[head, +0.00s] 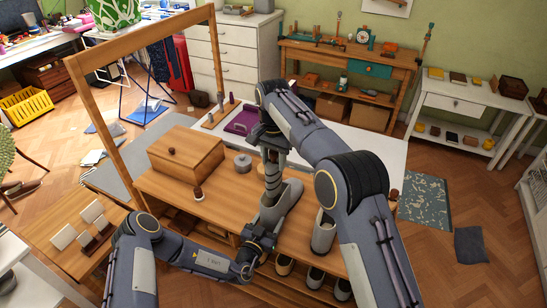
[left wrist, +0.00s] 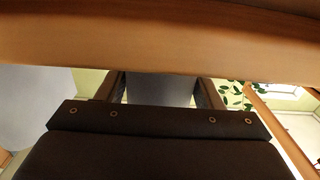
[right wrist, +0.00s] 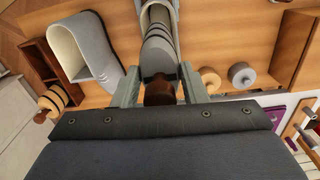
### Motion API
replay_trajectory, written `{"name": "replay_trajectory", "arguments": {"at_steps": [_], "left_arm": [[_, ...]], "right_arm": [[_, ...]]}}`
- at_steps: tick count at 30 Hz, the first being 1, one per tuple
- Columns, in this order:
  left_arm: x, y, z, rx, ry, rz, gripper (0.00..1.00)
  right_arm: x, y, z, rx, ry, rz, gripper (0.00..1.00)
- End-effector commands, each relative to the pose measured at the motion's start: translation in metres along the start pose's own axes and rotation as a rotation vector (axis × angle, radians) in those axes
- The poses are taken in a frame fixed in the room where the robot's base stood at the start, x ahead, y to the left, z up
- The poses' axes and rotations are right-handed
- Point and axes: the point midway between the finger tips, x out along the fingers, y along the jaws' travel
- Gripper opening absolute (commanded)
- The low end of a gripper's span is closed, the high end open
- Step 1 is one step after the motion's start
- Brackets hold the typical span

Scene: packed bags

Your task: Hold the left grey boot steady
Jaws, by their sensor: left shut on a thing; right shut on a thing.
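The left grey boot (head: 283,203) stands on the wooden bench in the head view. My left gripper (head: 252,252) is low at its foot end, by the bench's front edge. In the left wrist view a grey surface (left wrist: 160,90) lies between its fingers. My right gripper (head: 268,135) is above the boot, its fingers shut on the brown knob (right wrist: 158,92) of a grey banded boot tree (right wrist: 160,45). The tree points down toward the boot's opening; how deep it sits is unclear. The other grey boot (head: 323,233) stands to the right, empty, also in the right wrist view (right wrist: 88,45).
A wooden box (head: 187,153) and a grey round tin (head: 242,162) stand on the bench (head: 215,205) to the left. A wooden frame (head: 150,38) rises behind. Several shoes (head: 315,277) sit under the bench's front. The bench edge crosses the left wrist view (left wrist: 160,45).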

Motion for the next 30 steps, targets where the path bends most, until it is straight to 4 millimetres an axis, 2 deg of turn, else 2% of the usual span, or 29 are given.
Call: {"name": "replay_trajectory", "arguments": {"at_steps": [21, 30], "left_arm": [[0.0, -0.001, 0.0, 0.0, 0.0, -0.002, 0.38], [0.0, -0.001, 0.0, 0.0, 0.0, -0.002, 0.38]], "right_arm": [[0.021, 0.0, 0.0, 0.001, 0.0, 0.0, 0.0], [0.022, 0.0, 0.0, 0.0, 0.001, -0.001, 0.0]]}}
